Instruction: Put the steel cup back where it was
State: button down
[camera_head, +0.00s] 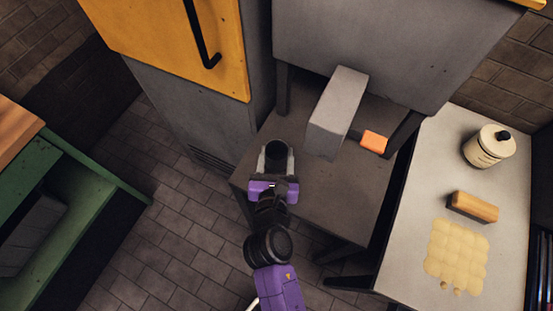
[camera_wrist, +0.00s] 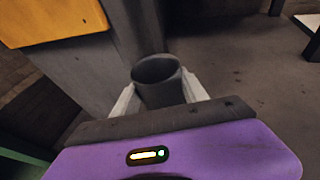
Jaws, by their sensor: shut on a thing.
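The steel cup (camera_wrist: 157,82) is a dark grey, open-topped cylinder, upright between the two pale fingers of my gripper (camera_wrist: 160,100) in the wrist view. My gripper is shut on it. In the head view the cup (camera_head: 276,153) shows at the end of my purple gripper (camera_head: 277,165), over the left front part of a dark grey table (camera_head: 345,205). I cannot tell whether the cup's base touches the table top. The cup's lower part is hidden by my gripper.
A tall grey block (camera_head: 336,112) and an orange block (camera_head: 373,142) stand at the table's back. A yellow-doored cabinet (camera_head: 180,40) rises to the left. A pale counter (camera_head: 420,200) at right holds a lidded jar (camera_head: 488,147) and a brown block (camera_head: 473,207). The table's front right is clear.

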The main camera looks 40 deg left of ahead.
jog(key=shift+f, duration=0.95)
jog(key=shift+f, duration=0.1)
jog(key=c, duration=0.6)
grip_release()
jog(key=shift+s, duration=0.1)
jog(key=v, duration=1.2)
